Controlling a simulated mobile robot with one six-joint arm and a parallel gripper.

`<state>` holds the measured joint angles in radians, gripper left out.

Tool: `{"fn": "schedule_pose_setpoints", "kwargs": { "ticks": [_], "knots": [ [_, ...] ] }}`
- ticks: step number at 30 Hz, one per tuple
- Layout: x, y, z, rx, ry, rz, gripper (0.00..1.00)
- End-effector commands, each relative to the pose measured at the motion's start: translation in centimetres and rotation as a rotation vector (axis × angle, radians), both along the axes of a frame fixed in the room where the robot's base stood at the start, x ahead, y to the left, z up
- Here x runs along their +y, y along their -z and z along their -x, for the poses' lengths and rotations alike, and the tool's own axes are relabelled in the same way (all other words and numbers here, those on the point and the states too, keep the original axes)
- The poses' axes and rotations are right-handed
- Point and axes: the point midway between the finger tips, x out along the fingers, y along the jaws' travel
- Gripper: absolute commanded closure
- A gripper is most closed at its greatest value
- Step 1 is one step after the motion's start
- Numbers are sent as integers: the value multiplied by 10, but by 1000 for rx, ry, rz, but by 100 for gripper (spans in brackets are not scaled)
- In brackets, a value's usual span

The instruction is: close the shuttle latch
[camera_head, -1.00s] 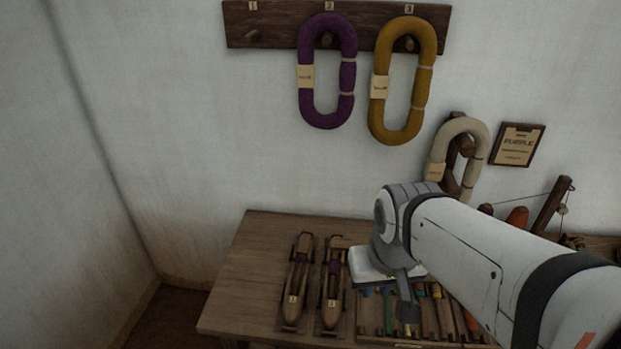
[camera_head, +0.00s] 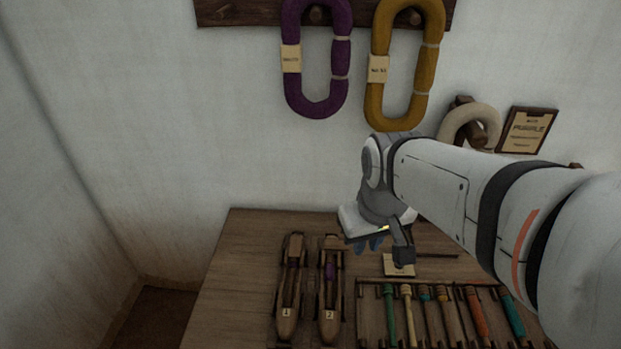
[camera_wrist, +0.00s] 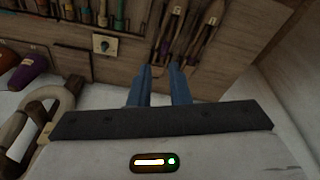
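Two wooden shuttles lie side by side on the table. The left shuttle (camera_head: 288,318) is marked 1 and the right shuttle (camera_head: 329,322) seems marked 2. Purple shows inside the right one, and a darker purple inside the left. Both shuttles also show at the top of the wrist view, pointing away from the fingers (camera_wrist: 205,32). Their latches are too small to tell open from shut. My gripper (camera_head: 370,243) hangs above the table, right of the shuttles' far ends. Its two blue fingers (camera_wrist: 160,72) stand apart with nothing visible between them.
A rack (camera_head: 362,310) of colourful handled tools lies right of the shuttles. Purple (camera_head: 341,65) and yellow (camera_head: 424,70) yarn hanks hang on the wall. The table (camera_head: 235,285) is clear on the left.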

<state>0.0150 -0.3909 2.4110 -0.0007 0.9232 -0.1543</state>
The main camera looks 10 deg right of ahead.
Motion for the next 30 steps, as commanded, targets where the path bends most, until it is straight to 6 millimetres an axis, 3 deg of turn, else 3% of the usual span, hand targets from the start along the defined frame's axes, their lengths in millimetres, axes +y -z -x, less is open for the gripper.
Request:
{"fn": "schedule_pose_setpoints", "kwargs": {
  "ticks": [1, 8, 18, 24, 30],
  "knots": [
    [0, 22, -16, 14, -59, 11, 83],
    [1, 76, -97, 76, -429, 69, 83],
    [1, 181, -210, 150, -964, 113, 83],
    [2, 222, -247, 171, -1164, 120, 83],
    [2, 239, -258, 177, -1228, 120, 83]
  ]
}}
